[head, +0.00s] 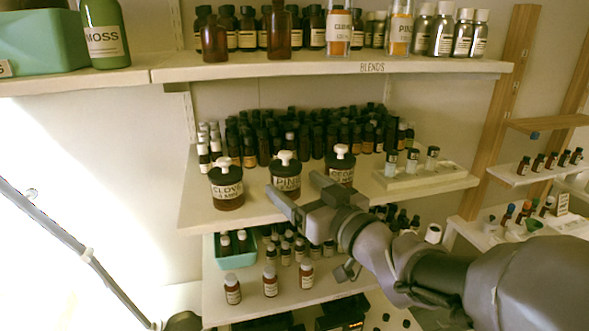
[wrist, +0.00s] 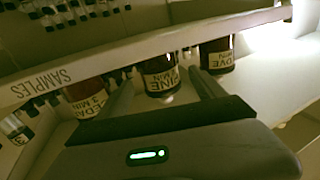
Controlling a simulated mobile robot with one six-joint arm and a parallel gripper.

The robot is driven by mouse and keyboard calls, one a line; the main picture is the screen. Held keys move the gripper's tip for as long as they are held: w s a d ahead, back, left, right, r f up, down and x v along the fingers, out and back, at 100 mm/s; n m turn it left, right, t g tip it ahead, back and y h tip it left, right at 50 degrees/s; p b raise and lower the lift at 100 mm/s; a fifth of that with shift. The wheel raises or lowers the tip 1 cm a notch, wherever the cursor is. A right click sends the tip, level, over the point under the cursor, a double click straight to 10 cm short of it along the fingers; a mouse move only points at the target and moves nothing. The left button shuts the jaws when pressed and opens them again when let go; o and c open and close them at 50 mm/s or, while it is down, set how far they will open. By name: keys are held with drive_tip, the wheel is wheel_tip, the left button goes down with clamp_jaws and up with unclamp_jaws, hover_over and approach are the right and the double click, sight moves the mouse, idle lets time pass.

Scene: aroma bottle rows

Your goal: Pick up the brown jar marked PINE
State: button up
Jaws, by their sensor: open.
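The brown jar marked PINE (head: 287,183) stands upright on the middle shelf, at the front edge, with a black collar and white knob. My gripper (head: 295,189) is open in front of it, with one finger toward each side of the jar. In the wrist view, which looks upside down, the PINE jar (wrist: 161,78) sits between the two open fingers (wrist: 160,88). I see no contact. How far the fingers reach along the jar's sides is unclear.
A CLOVE jar (head: 227,187) stands left of PINE; another brown jar (head: 341,165), reading CEDAR in the wrist view (wrist: 87,95), stands right, close to my gripper. Many small bottles (head: 300,135) crowd behind. The BLENDS shelf (head: 420,66) is above; small bottles (head: 270,281) stand below.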

sight(294, 183)
drive_tip(key=x, duration=0.5)
drive_tip(key=shift+s+d+r, duration=0.1)
drive_tip(key=shift+s, duration=0.05)
drive_tip(key=shift+c, duration=1.1)
clamp_jaws()
